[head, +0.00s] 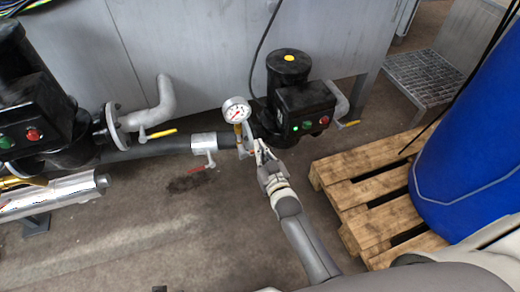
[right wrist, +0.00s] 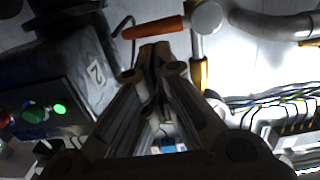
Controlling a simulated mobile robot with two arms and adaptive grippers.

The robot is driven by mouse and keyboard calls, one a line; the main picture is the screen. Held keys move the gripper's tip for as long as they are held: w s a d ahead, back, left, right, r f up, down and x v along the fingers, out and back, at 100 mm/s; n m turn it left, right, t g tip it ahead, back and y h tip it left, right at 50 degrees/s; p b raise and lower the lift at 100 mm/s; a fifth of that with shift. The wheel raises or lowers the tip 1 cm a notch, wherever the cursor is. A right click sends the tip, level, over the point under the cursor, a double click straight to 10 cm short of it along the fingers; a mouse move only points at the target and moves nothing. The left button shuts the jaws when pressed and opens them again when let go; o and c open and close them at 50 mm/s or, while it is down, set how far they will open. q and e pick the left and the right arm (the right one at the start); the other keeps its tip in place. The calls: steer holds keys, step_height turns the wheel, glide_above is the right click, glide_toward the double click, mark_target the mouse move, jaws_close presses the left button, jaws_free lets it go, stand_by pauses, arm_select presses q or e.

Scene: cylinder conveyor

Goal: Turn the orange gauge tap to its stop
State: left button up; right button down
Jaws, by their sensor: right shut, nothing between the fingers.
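The orange gauge tap handle (right wrist: 152,28) shows in the right wrist view as a bar lying nearly level, joined at its right end to a round grey body (right wrist: 206,17). A brass stem (right wrist: 198,72) runs below that body. In the head view the gauge (head: 236,110) has a white dial and stands on the dark pipe; its tap is mostly hidden by my gripper. My right gripper (right wrist: 156,50) is shut and empty, its fingertips just under the orange handle in the wrist view. I cannot tell whether they touch it. In the head view it is beside the gauge's base (head: 258,147). My left gripper is not in view.
A black pump (head: 288,100) with green and red buttons stands right of the gauge. A red-handled valve (head: 205,150) sits on the pipe to the left. A wooden pallet (head: 370,178) and blue drum (head: 470,150) are at the right.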

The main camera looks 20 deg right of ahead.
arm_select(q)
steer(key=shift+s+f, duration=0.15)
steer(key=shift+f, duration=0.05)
arm_select(e)
steer(key=shift+d+f+m, duration=0.2)
steer(key=shift+f+m, duration=0.05)
steer(key=shift+m, duration=0.35)
steer(key=shift+d+f, duration=0.1)
steer(key=shift+f, duration=0.05)
arm_select(q)
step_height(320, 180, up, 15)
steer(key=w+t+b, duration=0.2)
steer(key=b, duration=0.5)
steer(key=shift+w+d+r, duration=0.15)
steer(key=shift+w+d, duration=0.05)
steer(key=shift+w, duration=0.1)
arm_select(e)
step_height(320, 180, down, 8)
steer(key=a+m+y, duration=0.1)
steer(key=m, duration=1.4)
steer(key=shift+a+r+t, duration=0.2)
steer(key=shift+a+t, duration=0.1)
